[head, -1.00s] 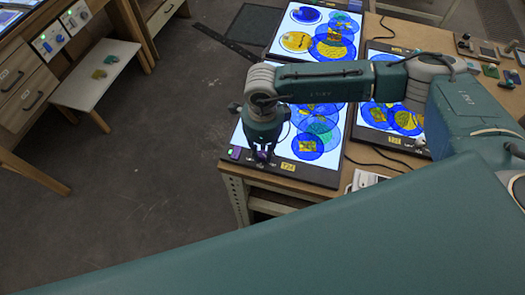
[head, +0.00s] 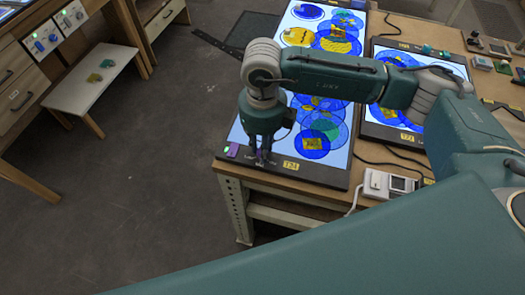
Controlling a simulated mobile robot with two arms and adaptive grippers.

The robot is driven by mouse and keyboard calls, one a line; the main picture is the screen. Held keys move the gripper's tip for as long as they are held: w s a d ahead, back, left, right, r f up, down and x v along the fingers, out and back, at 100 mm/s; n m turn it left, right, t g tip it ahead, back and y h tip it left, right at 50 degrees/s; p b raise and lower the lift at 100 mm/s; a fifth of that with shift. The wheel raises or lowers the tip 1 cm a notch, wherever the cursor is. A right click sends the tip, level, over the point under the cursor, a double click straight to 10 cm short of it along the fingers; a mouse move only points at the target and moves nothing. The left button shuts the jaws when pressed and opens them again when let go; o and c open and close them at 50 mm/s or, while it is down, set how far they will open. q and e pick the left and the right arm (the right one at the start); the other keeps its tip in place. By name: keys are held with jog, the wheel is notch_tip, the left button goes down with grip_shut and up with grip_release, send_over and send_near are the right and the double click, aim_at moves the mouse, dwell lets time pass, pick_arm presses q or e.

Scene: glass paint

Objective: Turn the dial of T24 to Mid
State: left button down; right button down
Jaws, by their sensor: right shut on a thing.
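The T24 light panel (head: 340,178) lies at the near left corner of the workbench, its yellow T24 label (head: 291,165) on the dark front edge. My right gripper (head: 261,158) points down at this front edge, left of the label. It is shut on the dial, of which only a little purple shows between the fingers. The dial's pointer and the setting marks around it are hidden or too small to read. A green light (head: 227,149) glows at the panel's left corner. My left gripper is not in view.
Other lit panels with blue and yellow discs lie behind (head: 333,12) and to the right (head: 379,50). A white device (head: 388,184) stands right of T24. A low white table (head: 92,80) with small pieces stands at the left; the floor between is clear.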

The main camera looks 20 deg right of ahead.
jog(key=shift+w+m+b, duration=0.1)
jog(key=shift+m+b, duration=0.25)
jog(key=shift+m, duration=0.25)
jog(key=shift+r, duration=0.1)
jog(key=c, duration=1.5)
grip_release()
notch_tip(320, 180, up, 12)
